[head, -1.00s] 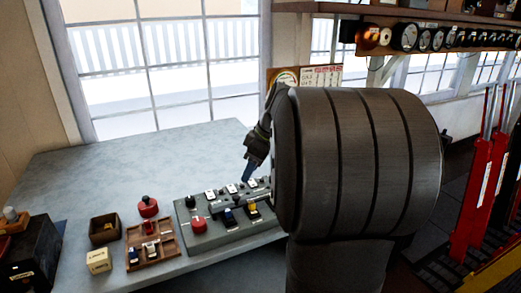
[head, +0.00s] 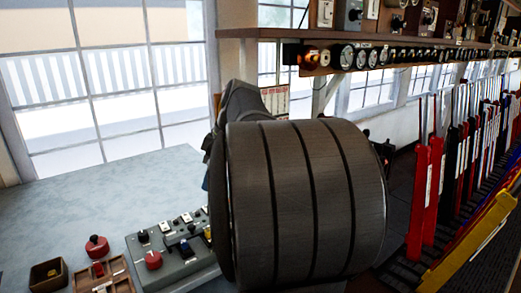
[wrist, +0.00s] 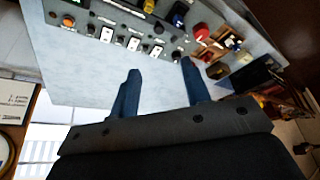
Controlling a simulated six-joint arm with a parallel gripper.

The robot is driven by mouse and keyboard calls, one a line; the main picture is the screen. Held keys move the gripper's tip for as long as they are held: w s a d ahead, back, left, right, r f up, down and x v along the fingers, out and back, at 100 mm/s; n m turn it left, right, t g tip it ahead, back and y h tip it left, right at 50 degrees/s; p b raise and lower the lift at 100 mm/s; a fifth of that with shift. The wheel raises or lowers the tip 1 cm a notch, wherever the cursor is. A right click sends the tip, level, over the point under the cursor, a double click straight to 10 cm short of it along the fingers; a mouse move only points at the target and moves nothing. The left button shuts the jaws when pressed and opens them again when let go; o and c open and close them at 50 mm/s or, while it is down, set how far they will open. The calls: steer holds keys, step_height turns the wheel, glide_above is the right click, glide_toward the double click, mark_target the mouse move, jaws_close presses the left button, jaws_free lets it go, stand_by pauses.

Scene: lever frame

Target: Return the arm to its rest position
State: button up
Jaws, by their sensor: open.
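In the wrist view my gripper (wrist: 160,88) shows two blue fingers spread apart with nothing between them. The fingers are over the pale tabletop, apart from the grey control panel (wrist: 125,25) with its switches and knobs. In the head view the panel (head: 160,262) sits on the table (head: 85,205), partly hidden behind my large dark arm link. That link fills the middle of the head view and hides nearly all of the gripper.
A red knob (head: 97,246), a small dark box (head: 48,273) and a wooden tray (head: 118,272) stand left of the panel. A shelf with gauges (head: 347,57) runs above. A row of levers (head: 420,190) stands at the right. The table's back left is clear.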

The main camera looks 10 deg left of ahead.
mark_target(191, 225)
steer(key=x, duration=1.7)
steer(key=shift+a, duration=0.1)
steer(key=shift+w+a+f, duration=0.1)
steer(key=shift+a+f, duration=0.05)
steer(key=shift+w+a, duration=0.2)
